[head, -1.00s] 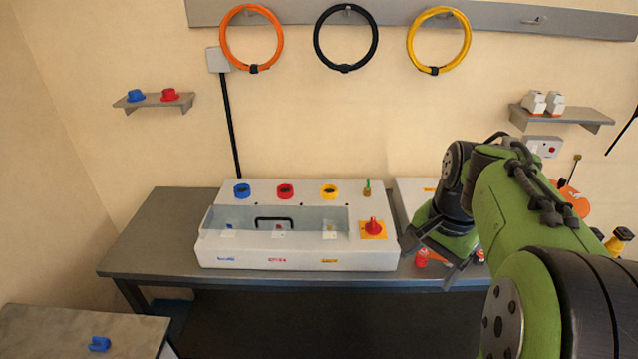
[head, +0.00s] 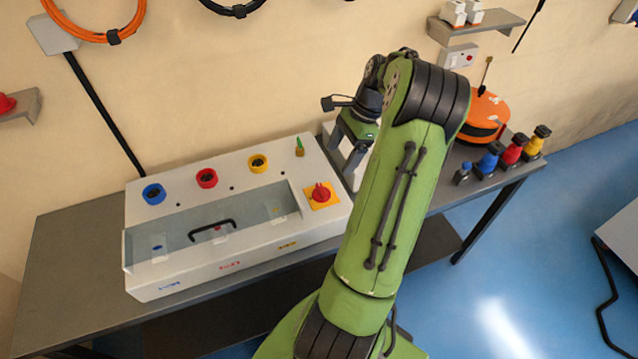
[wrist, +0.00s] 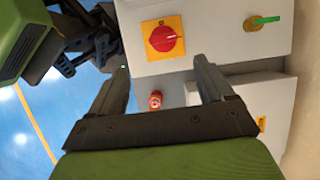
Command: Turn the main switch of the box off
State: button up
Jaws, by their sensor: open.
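The white box (head: 150,280) stands on the grey bench. Its main switch, a red rotary knob on a yellow plate (head: 320,192), is on the right end of the front. In the wrist view the red knob (wrist: 165,39) lies just beyond the fingertips, its bar roughly crosswise in the picture. My gripper (head: 348,160) is open and empty, up and right of the switch in the head view. It also shows in the wrist view (wrist: 160,75), with nothing between its fingers and apart from the knob.
A green-topped brass padlock-like piece (head: 299,148) sits above the switch. Blue, red and yellow rings (head: 206,178) line the top. A clear cover with a black handle (head: 212,229) fills the front. Right of my arm are an orange round case (head: 485,118) and several coloured plugs (head: 512,150).

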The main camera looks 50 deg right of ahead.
aim_at(322, 188)
jog(key=x, duration=0.6)
jog(key=b+x, duration=0.1)
jog(key=x, duration=0.4)
jog(key=shift+w+f, duration=0.35)
jog(key=shift+f, duration=0.05)
jog(key=shift+r, duration=0.1)
jog(key=shift+c, duration=0.5)
jog(key=c, duration=0.9)
